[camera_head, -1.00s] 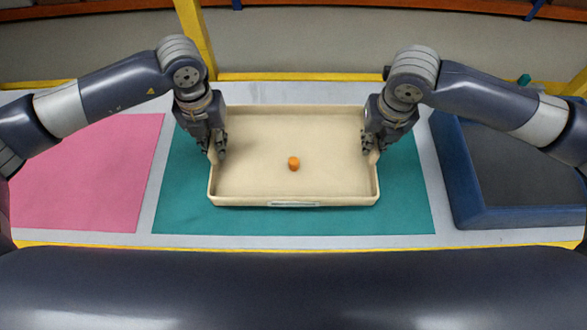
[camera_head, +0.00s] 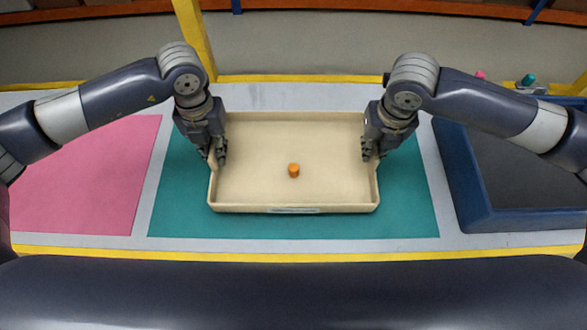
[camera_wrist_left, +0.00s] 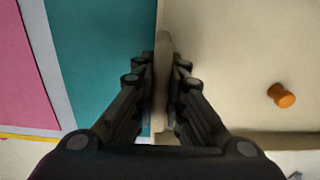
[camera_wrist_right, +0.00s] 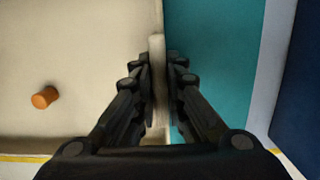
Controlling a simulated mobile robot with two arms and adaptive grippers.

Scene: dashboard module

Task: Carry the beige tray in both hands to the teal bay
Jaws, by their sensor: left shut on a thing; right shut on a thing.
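The beige tray (camera_head: 250,185) is over the teal bay (camera_head: 410,215) in the head view, with teal showing on both sides and in front. I cannot tell whether it touches the bay surface. A small orange cylinder (camera_head: 293,170) stands upright on the tray floor; it also shows in the left wrist view (camera_wrist_left: 281,95) and the right wrist view (camera_wrist_right: 45,97). My left gripper (camera_head: 216,160) is shut on the tray's left wall (camera_wrist_left: 163,75). My right gripper (camera_head: 370,155) is shut on the tray's right wall (camera_wrist_right: 157,80).
A pink bay (camera_head: 85,175) lies to the left. A blue raised-edge box (camera_head: 465,190) with a dark inside stands to the right. Small pink and teal pieces (camera_head: 528,80) are at the back right. A yellow post (camera_head: 192,35) rises behind the table.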

